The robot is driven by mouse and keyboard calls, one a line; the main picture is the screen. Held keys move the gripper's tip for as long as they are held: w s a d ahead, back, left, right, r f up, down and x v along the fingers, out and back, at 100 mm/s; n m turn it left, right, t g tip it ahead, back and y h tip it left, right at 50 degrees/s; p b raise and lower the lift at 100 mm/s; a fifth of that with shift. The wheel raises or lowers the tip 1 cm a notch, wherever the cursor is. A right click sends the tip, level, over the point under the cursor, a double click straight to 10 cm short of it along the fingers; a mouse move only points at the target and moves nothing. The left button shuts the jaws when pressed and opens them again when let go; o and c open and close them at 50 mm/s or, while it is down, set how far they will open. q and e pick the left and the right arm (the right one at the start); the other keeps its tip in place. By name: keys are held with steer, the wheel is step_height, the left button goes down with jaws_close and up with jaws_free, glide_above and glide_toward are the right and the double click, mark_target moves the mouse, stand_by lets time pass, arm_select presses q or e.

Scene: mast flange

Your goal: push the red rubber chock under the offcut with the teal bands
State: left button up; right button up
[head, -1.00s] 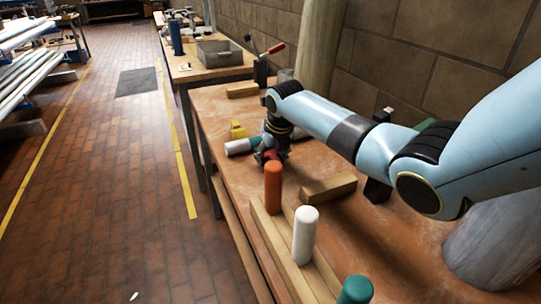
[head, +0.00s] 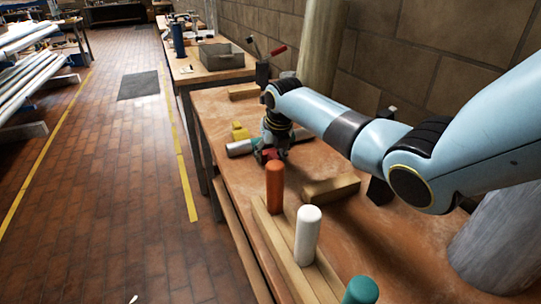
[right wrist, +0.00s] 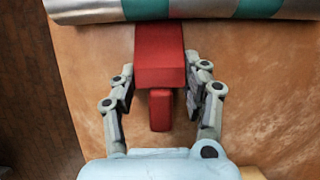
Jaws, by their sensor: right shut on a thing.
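The red rubber chock (right wrist: 160,58) lies on the bench in the right wrist view, its far end right at the near side of the offcut. I cannot tell whether any of it is underneath. The grey offcut with teal bands (right wrist: 203,8) lies across the top of that view; in the head view its grey left part (head: 238,148) shows beside my gripper. My right gripper (right wrist: 160,88) is shut on the chock, with a finger on each side. In the head view my right gripper (head: 270,152) points down and partly hides chock and offcut. My left gripper is not in view.
A yellow block (head: 240,131) stands just behind the offcut. A wooden block (head: 330,189) lies nearer, beside a wooden rack with orange (head: 274,185), white (head: 307,234) and teal (head: 361,291) pegs. Another wooden block (head: 243,91) lies farther back. The bench's left edge is close.

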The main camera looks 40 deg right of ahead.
steer(key=shift+w+d, duration=0.1)
steer(key=shift+w, duration=0.2)
steer(key=o, duration=1.3)
steer(key=v, duration=1.2)
steer(key=shift+s, duration=0.1)
